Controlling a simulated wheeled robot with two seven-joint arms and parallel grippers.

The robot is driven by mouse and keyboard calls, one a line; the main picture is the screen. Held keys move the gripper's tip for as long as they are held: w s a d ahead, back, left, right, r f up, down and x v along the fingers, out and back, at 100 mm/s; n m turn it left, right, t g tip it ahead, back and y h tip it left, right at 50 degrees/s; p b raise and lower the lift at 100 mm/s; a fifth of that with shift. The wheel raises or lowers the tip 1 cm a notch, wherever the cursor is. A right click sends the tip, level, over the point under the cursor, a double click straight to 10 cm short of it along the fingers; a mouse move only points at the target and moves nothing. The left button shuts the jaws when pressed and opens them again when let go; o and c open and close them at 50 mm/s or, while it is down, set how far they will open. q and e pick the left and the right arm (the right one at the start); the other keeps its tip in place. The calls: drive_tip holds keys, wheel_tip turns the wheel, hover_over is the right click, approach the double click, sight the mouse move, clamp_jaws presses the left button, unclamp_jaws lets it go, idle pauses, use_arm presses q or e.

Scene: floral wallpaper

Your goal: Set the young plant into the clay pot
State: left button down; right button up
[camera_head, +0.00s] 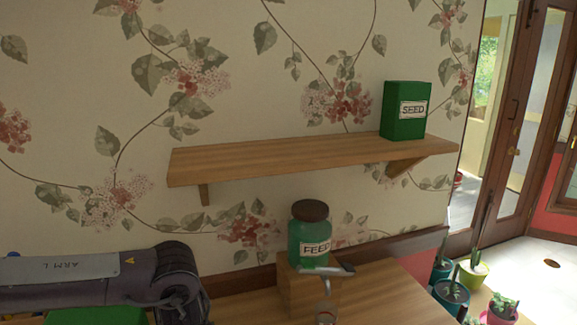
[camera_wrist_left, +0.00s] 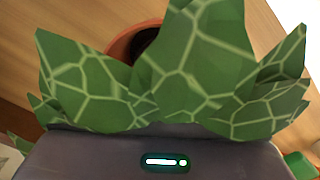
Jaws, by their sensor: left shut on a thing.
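The young plant, with broad green leaves veined in pale green (camera_wrist_left: 195,70), fills the middle of the left wrist view. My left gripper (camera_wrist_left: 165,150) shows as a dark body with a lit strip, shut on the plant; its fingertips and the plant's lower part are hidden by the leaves. The clay pot (camera_wrist_left: 121,44) shows behind the leaves as an orange-brown rim with a dark inside, mostly covered. I cannot tell the height between plant and pot. In the head view only my left arm shows, at the lower left; my right gripper is not in view.
A wooden shelf (camera_head: 290,155) on the wall carries a green seed box (camera_head: 404,112). A green feed jar (camera_head: 309,240) stands on a wooden block (camera_head: 296,291), with a grey metal piece (camera_head: 330,271) in front. Potted plants (camera_head: 473,270) stand at the right.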

use_arm(q)
drive_tip(key=shift+f+b, duration=0.45)
drive_tip(key=shift+f, duration=0.2)
idle(0.4)
drive_tip(key=c, duration=1.2)
unclamp_jaws()
drive_tip(key=shift+r, duration=0.1)
